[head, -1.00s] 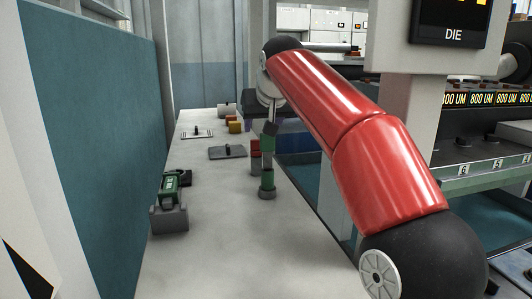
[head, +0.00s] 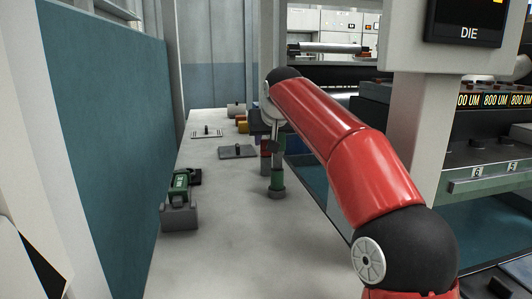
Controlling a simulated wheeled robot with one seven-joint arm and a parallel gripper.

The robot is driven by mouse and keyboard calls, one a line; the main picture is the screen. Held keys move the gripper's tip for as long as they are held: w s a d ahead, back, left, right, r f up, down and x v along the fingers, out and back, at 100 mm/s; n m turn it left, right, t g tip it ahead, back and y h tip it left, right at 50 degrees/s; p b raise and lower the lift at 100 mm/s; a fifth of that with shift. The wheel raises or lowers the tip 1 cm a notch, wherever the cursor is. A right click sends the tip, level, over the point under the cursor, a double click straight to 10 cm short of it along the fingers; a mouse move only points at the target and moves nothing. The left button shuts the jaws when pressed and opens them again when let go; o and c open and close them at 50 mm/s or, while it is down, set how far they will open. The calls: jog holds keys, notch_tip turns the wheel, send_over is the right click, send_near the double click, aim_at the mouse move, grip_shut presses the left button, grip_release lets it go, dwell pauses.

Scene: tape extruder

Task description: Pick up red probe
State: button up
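A small red block-like part (head: 265,146), which may be the red probe, stands on the grey-white bench, partly hidden by my wrist and a green-topped cylinder. My red arm reaches from the lower right to above this spot. Its light grey wrist points down at the red and green parts. My gripper (head: 275,142) is small and dark here, at or just above the green cylinder. Its fingers cannot be made out, nor whether it touches anything.
A green device (head: 179,186) sits in a grey holder on the bench's left. A flat grey plate with a handle (head: 237,152), a lighter plate (head: 206,133) and yellow blocks (head: 242,124) lie farther back. A teal panel (head: 105,140) borders the left. The bench's front middle is clear.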

jog(key=c, duration=0.5)
jog(key=shift+c, duration=0.2)
notch_tip(320, 180, up, 10)
jog(key=p, duration=0.3)
jog(key=shift+p, duration=0.35)
